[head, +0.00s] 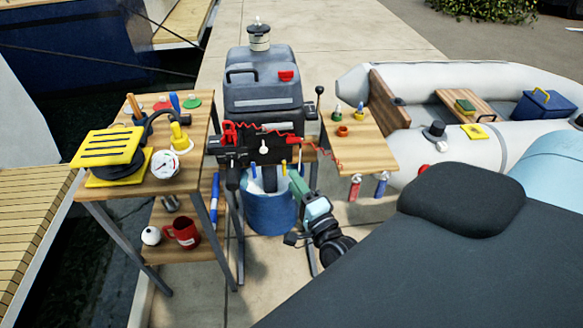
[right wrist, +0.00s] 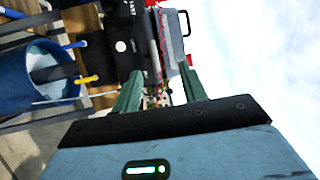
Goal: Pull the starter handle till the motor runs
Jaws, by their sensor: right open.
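The grey outboard motor (head: 262,98) stands upright on a stand, with its cowling toward me. A red grip (head: 286,75), which looks like the starter handle, sits on the upper right of the cowling face. My right gripper (head: 298,182) is in front of and below the motor's bracket, well below the red grip and apart from it. In the right wrist view its two green fingers (right wrist: 160,88) are spread with nothing gripped between them. Part of the motor (right wrist: 172,40) shows beyond them, turned sideways. My left gripper is not in view.
A blue bucket (head: 270,212) stands under the motor, close to my right gripper. A wooden tool table (head: 198,168) is at left and a small table (head: 362,152) at right. A grey inflatable boat (head: 460,75) lies at right.

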